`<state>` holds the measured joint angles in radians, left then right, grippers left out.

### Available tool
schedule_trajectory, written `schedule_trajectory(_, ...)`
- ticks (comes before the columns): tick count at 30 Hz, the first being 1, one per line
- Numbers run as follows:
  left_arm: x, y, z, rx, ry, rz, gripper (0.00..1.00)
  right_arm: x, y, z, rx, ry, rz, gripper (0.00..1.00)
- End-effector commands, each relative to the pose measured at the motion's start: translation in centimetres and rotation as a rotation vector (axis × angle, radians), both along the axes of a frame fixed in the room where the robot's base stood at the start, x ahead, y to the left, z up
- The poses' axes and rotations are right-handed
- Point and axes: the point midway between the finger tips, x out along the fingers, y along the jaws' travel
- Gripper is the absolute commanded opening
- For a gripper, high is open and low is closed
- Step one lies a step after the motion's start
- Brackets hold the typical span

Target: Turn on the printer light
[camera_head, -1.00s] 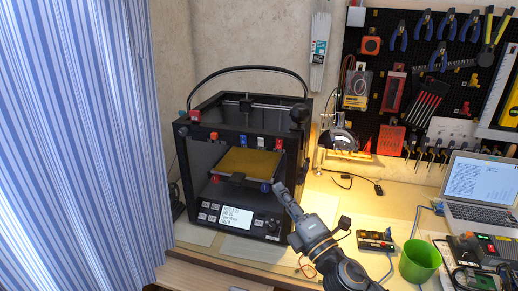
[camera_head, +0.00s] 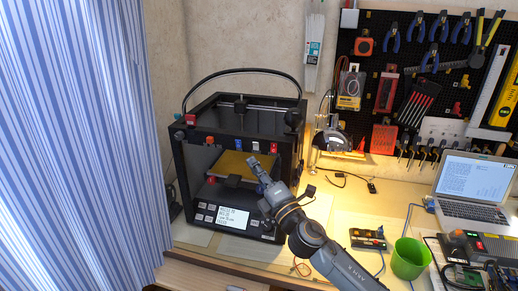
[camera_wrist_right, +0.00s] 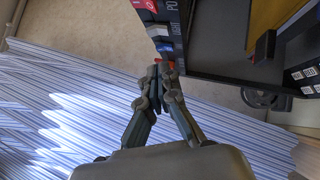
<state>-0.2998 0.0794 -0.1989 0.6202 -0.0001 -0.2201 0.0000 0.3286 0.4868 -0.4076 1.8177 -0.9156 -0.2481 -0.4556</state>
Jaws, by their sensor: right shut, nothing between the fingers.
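The black 3D printer (camera_head: 238,108) stands on the bench, with a yellow plate (camera_head: 235,165) inside and a lit display (camera_head: 232,215) low on its front. Small coloured parts sit along its upper front bar, among them an orange one (camera_head: 210,140) and a red one (camera_head: 273,147). My right gripper (camera_head: 254,161) is shut and empty, in front of the printer's opening just below that bar. In the wrist view its fingertips (camera_wrist_right: 160,73) are close to an orange-red part (camera_wrist_right: 165,63) on the printer frame; contact cannot be told. My left gripper is out of view.
A striped curtain (camera_head: 75,145) hangs at the left. A desk lamp (camera_head: 333,142), a green cup (camera_head: 410,259), a laptop (camera_head: 472,187) and a small box with a cable (camera_head: 368,239) are to the right. A tool pegboard (camera_head: 405,75) is behind.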

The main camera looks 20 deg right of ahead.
Motion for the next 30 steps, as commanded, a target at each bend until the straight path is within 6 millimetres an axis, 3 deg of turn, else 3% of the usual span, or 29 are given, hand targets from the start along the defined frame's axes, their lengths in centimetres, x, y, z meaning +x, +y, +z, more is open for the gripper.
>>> schedule_trajectory(7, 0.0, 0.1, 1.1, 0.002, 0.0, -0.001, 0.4, 2.6, -1.7, 1.5, 0.0, 0.0, -0.001, 0.0)
schedule_trajectory(22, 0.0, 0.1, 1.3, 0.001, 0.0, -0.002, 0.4, 3.1, -2.0, 1.8, 0.002, 0.001, 0.0, 0.0)
schedule_trajectory(30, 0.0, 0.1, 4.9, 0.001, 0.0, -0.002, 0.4, 3.5, -2.3, 2.9, 0.042, 0.062, 0.0, 0.0)
